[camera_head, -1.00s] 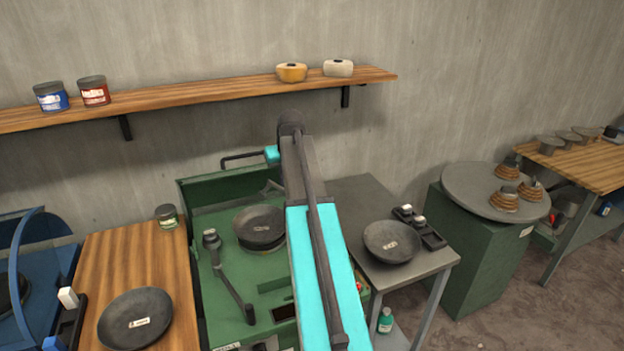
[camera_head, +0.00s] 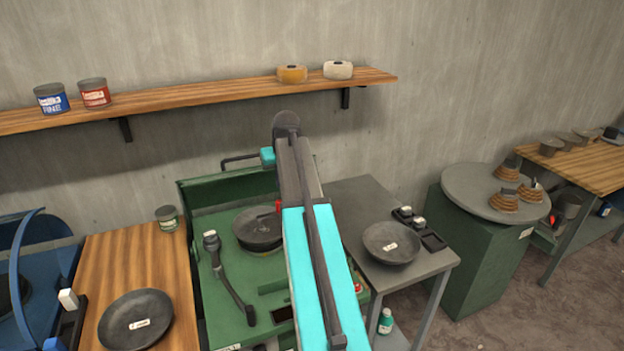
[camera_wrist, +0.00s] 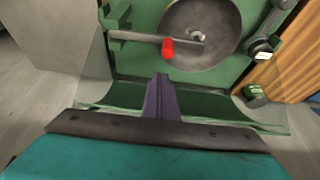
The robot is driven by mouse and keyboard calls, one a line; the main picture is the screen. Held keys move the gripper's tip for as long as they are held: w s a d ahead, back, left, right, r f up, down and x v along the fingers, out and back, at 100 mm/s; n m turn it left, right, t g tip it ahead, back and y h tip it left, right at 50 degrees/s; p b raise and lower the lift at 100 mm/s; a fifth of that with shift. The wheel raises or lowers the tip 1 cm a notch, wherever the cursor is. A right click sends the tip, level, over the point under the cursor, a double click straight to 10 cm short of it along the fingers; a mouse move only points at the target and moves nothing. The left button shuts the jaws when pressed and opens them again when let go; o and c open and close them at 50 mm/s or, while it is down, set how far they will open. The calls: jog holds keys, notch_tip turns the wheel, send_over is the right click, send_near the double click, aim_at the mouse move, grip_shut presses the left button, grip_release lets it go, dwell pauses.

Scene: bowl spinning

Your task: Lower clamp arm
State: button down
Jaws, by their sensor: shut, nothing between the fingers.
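The clamp arm (camera_wrist: 140,38) is a grey bar with a red grip (camera_wrist: 168,49). In the wrist view it reaches from the left over a dark round plate (camera_wrist: 215,62) on the green machine. In the head view its red grip (camera_head: 278,206) shows just left of my arm, above the plate (camera_head: 256,238); most of the bar is hidden or hard to make out. My gripper (camera_wrist: 161,78) is shut and empty, its tip just below the red grip with a small gap in the picture. My gripper is hidden behind my arm in the head view.
The green machine (camera_head: 200,195) has a black lever (camera_head: 228,275) at its left. Wooden (camera_head: 110,262) and grey (camera_head: 350,195) tables flank it, each with a dark bowl. A wooden shelf (camera_head: 200,100) runs above. A small green jar (camera_wrist: 254,94) stands at the right.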

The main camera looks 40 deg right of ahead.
notch_tip(320, 180, up, 11)
jog(key=p, duration=0.5)
jog(key=shift+p, duration=0.4)
dwell(0.4)
jog(key=shift+a, duration=0.1)
dwell(0.5)
